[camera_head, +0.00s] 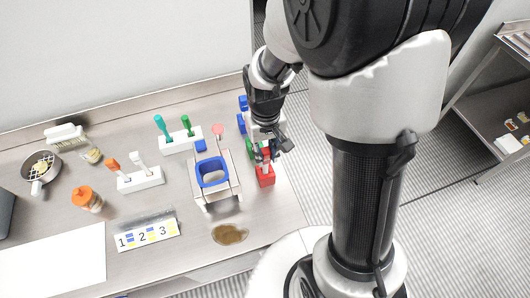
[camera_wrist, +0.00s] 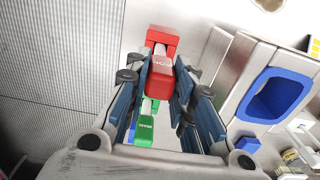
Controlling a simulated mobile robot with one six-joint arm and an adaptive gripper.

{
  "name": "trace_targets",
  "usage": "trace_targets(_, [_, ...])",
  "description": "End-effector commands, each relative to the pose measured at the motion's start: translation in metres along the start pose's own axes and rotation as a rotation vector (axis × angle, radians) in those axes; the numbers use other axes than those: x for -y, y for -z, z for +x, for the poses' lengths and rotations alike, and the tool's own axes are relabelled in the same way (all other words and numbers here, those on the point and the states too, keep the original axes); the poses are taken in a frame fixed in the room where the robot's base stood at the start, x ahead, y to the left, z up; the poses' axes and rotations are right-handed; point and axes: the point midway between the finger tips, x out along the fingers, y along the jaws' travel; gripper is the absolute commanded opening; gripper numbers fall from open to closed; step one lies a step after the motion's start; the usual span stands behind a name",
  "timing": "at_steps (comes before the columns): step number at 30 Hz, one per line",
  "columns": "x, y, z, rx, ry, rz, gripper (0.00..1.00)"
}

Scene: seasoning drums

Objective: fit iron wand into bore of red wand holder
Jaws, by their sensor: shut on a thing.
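The red wand holder (camera_head: 266,178) stands on the counter near its right edge. It also shows at the top of the wrist view (camera_wrist: 162,37). My gripper (camera_head: 267,155) is directly above the holder, pointing down. In the wrist view its two fingers (camera_wrist: 164,95) are closed on the iron wand (camera_wrist: 160,78), whose red lettered end shows between them. The wand's lower end and the bore are hidden, so I cannot tell whether the tip is inside the bore or above it.
Green (camera_wrist: 145,128) and blue (camera_head: 242,104) pieces stand close behind the red holder. A white stand with a blue ring (camera_head: 212,172) is just left of it. A brown spill (camera_head: 229,234) lies in front. The counter's right edge is near.

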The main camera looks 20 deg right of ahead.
Motion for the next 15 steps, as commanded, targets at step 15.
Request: trace_targets(15, [0.0000, 0.0001, 0.0151, 0.000, 0.000, 0.000, 0.25])
